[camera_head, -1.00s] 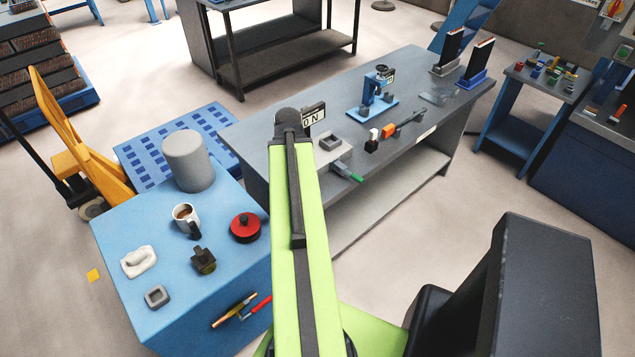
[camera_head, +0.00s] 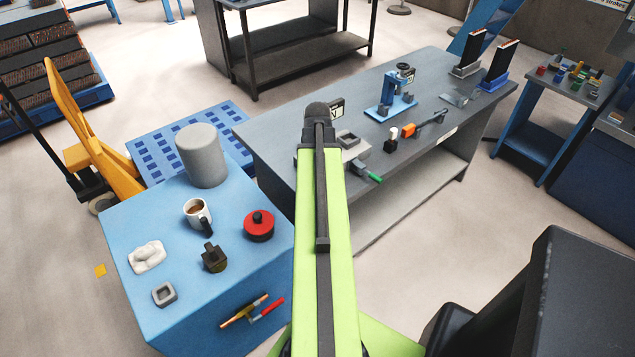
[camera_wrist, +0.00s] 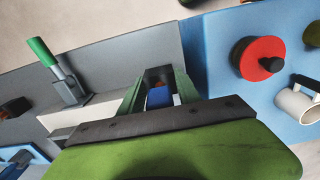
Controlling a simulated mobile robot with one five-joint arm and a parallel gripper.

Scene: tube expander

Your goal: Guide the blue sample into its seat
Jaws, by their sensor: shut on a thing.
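My gripper (camera_wrist: 160,88) shows in the wrist view, its two green-edged fingers closed around a small blue piece (camera_wrist: 158,98), which looks like the blue sample. Much of the piece is hidden between the fingers and behind the dark wrist edge. In the head view my arm hides the gripper and the sample. A grey fixture with a square opening (camera_head: 350,141) sits on the grey bench just right of my arm's far end; it looks like the seat, but I cannot be sure. Beside it is a clamp with a green handle (camera_head: 375,177), also in the wrist view (camera_wrist: 42,52).
The blue table (camera_head: 215,310) at left holds a grey cylinder (camera_head: 202,155), a mug (camera_head: 196,212), a red lidded pot (camera_head: 259,226) and small parts. Farther along the grey bench (camera_head: 275,145) stand a blue press (camera_head: 392,92) and an orange-and-black tool (camera_head: 425,126).

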